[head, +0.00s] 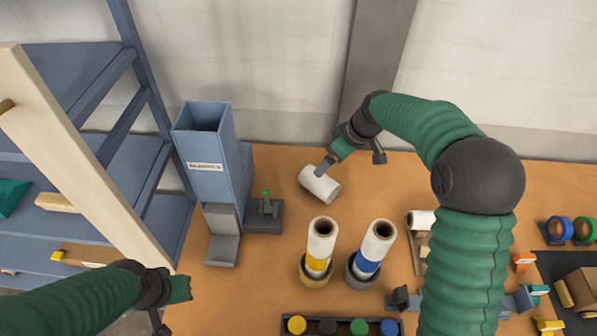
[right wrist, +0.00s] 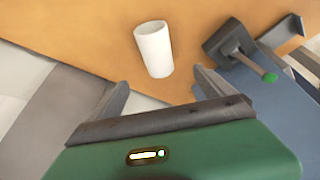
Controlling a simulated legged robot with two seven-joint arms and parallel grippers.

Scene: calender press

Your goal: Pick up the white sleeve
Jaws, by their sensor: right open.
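The white sleeve (head: 319,185) is a short plain white cylinder at the back middle of the orange table, and it looks tilted or lying in the head view. My right gripper (head: 327,165) is at its far side, overlapping its edge in the head view. In the right wrist view the sleeve (right wrist: 154,49) is ahead of the two open fingers (right wrist: 160,88), with a visible gap, so nothing is between them. My left gripper (head: 182,290) is at the table's left front edge, away from the sleeve; its jaw state is unclear.
A blue-grey dispenser (head: 207,150) and a small dark fixture with a green knob (head: 265,212) stand left of the sleeve. Two white rolls with a yellow band (head: 319,250) and a blue band (head: 372,250) stand in front. A tray of coloured caps (head: 340,326) lies nearest.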

